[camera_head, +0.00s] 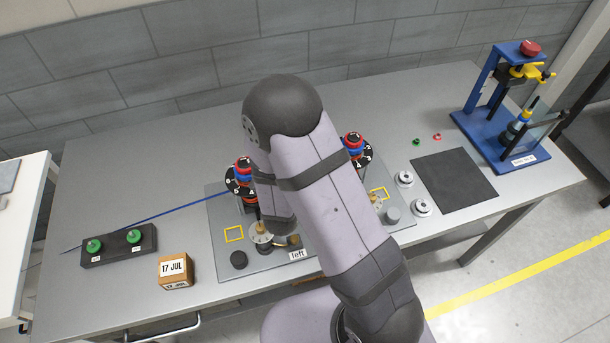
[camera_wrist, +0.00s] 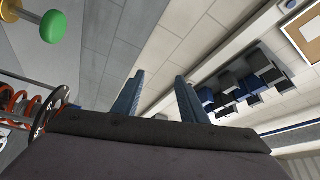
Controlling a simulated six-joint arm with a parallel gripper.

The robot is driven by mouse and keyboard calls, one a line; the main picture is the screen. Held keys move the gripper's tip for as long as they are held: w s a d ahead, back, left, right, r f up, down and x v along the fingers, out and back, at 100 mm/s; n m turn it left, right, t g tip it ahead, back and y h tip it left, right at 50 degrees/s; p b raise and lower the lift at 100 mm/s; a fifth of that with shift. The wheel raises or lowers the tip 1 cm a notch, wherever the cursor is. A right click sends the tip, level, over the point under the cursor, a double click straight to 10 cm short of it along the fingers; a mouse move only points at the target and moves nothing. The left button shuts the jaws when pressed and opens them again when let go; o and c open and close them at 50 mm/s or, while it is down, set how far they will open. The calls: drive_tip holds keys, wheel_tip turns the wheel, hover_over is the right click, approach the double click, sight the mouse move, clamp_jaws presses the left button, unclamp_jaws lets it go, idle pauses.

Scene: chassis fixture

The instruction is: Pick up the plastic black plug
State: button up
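A round black piece, likely the black plug (camera_head: 239,260), lies on the front left of the grey fixture plate (camera_head: 224,211) in the head view. I cannot pick it out in the wrist view. My gripper (camera_wrist: 160,97) shows in the wrist view as two blue-grey fingers, apart, with nothing between them. They point out into the room rather than at the plate. In the head view my arm covers the middle of the plate and mostly hides the gripper.
Two dial stacks with red and blue rings (camera_head: 240,177) (camera_head: 354,148) rise from the plate. A wooden date block (camera_head: 175,271) and a black box with green knobs (camera_head: 118,246) stand left. A blue press (camera_head: 503,120) and black mat (camera_head: 453,181) are right.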

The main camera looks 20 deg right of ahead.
drive_tip(key=s+f+n+g+y, duration=0.1)
drive_tip(key=s+f+n, duration=0.1)
drive_tip(key=f, duration=0.3)
drive_tip(key=s+f+n+y, duration=0.2)
drive_tip(key=s+f+n, duration=0.1)
drive_tip(key=f+n, duration=0.2)
drive_tip(key=s+f+n+g+y+p, duration=0.1)
drive_tip(key=s+f+n, duration=0.1)
drive_tip(key=f+n, duration=0.2)
drive_tip(key=shift+s+a+f+g+y, duration=0.3)
drive_tip(key=shift+s+a+f+y, duration=0.05)
drive_tip(key=shift+a+f+y, duration=0.1)
drive_tip(key=s+f+n, duration=0.1)
drive_tip(key=f+n, duration=0.1)
drive_tip(key=s+f+n+g+y+p, duration=0.1)
drive_tip(key=f+n, duration=0.1)
drive_tip(key=s+f+n+g, duration=0.1)
drive_tip(key=f, duration=0.1)
drive_tip(key=shift+s+a+f+n+y, duration=0.15)
drive_tip(key=shift+s+n+y, duration=0.2)
drive_tip(key=shift+n, duration=0.05)
drive_tip(key=shift+x, duration=2.55)
clamp_jaws()
